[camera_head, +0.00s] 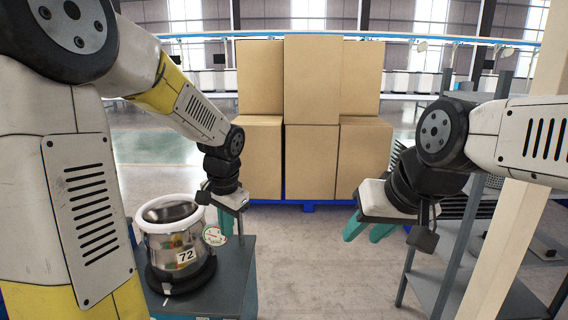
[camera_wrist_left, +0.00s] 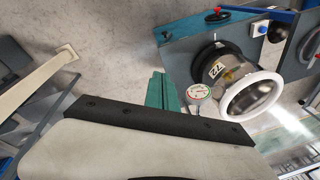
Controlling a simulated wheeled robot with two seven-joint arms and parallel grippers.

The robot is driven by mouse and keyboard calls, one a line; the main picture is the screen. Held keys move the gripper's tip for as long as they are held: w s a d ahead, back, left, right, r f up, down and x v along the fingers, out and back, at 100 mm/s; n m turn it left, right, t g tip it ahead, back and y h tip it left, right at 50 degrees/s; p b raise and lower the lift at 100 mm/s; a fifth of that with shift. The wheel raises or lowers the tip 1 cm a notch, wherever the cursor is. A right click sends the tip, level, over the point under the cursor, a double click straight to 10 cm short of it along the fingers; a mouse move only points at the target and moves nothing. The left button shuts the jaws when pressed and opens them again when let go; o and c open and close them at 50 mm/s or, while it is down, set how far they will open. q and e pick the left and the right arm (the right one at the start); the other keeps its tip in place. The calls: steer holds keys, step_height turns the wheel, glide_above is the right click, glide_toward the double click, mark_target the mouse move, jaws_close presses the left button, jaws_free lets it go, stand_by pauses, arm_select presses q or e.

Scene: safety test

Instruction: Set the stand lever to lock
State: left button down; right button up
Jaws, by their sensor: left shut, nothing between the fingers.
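A glass vessel (camera_head: 177,246) with a dark base and a "72" label stands on a grey-teal stand (camera_head: 233,279). It also shows in the left wrist view (camera_wrist_left: 212,66), with its white rim. The wrist view shows a red-tipped part (camera_wrist_left: 217,15) at the stand's edge and a blue handle (camera_wrist_left: 285,17) near it; I cannot tell which is the stand lever or its setting. My left gripper (camera_head: 226,224), with teal fingers (camera_wrist_left: 161,92), is shut and empty beside the vessel. My right gripper (camera_head: 369,229) appears open and empty, over the floor away from the stand.
A round dial gauge (camera_head: 214,235) sits beside the vessel, close to my left fingers. A white-and-blue button (camera_wrist_left: 261,28) is near the blue handle. Stacked cardboard boxes (camera_head: 312,122) stand behind. A metal shelf (camera_head: 437,285) and a pale post (camera_head: 513,235) are at right. Floor between is clear.

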arm_select(q)
steer(key=s+r+n+t+h, duration=0.1)
steer(key=s+r+n, duration=0.1)
steer(key=s+r, duration=0.5)
steer(key=shift+s+a+n+t+h, duration=0.3)
steer(key=shift+s+a+n+t, duration=0.05)
steer(key=shift+s+n+t, duration=0.1)
steer(key=c, duration=2.2)
jaws_free()
steer(key=s+r+n, duration=0.1)
steer(key=s, duration=0.2)
steer(key=s+r+t+h, duration=0.1)
steer(key=s, duration=0.1)
steer(key=s+r+n+t, duration=0.1)
steer(key=s, duration=0.2)
steer(key=shift+s+d+r+n, duration=0.35)
steer(key=c, duration=1.4)
jaws_free()
steer(key=shift+s, duration=0.25)
steer(key=shift+c, duration=0.2)
steer(key=shift+o, duration=0.2)
